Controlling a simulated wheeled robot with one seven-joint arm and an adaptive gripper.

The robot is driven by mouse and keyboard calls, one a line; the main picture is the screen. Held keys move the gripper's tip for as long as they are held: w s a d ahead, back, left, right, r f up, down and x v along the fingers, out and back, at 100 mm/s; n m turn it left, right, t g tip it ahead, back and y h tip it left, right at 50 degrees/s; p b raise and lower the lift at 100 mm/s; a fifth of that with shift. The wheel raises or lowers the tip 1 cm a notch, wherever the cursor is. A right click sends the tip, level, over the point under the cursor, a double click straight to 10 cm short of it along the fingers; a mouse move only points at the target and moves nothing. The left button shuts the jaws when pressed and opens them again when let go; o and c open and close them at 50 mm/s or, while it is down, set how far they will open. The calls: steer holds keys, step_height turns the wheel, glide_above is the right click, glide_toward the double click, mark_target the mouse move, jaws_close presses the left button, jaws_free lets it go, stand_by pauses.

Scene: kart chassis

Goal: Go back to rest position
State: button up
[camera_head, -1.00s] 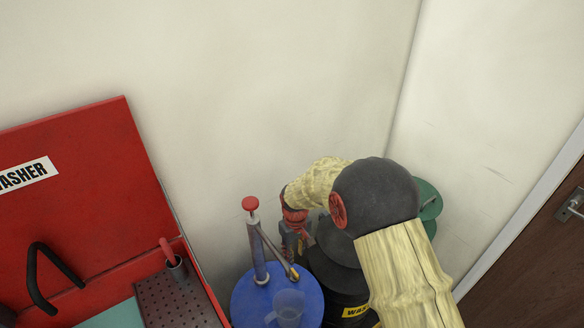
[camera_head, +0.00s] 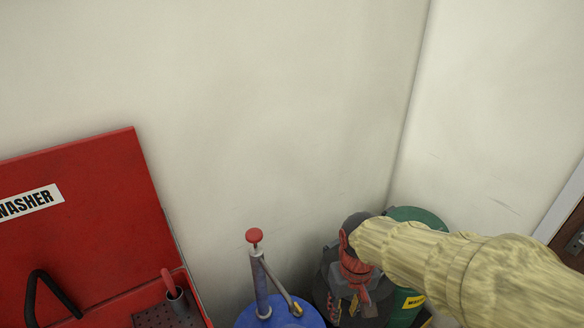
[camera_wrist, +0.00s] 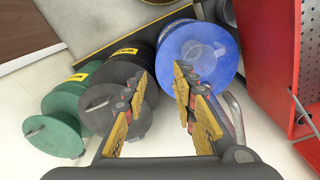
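My gripper (camera_head: 352,300) is in front of the black drum in the head view, with my sleeved arm reaching in from the right. In the wrist view my gripper (camera_wrist: 158,95) has its two yellow-padded fingers spread apart, with nothing between them. The black drum (camera_wrist: 120,75) is beyond the left finger. The blue drum also shows in the head view (camera_head: 300,318), with a red-topped hand pump (camera_head: 260,280) standing on it.
A red parts washer (camera_head: 90,210) with a raised lid stands at the left. A green drum (camera_wrist: 55,135) is beside the black one. Walls meet in a corner behind the drums. A brown door (camera_head: 574,225) is at the right edge.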

steer(key=s+d+r+m+t, duration=0.1)
steer(key=s+d+r+t, duration=0.1)
steer(key=r, duration=0.5)
steer(key=s+d+r+m+t, duration=0.1)
steer(key=s+d+r+t, duration=0.2)
steer(key=s+r, duration=0.3)
steer(key=shift+s+d+r, duration=0.35)
steer(key=shift+s+d, duration=0.4)
steer(key=shift+d, duration=0.1)
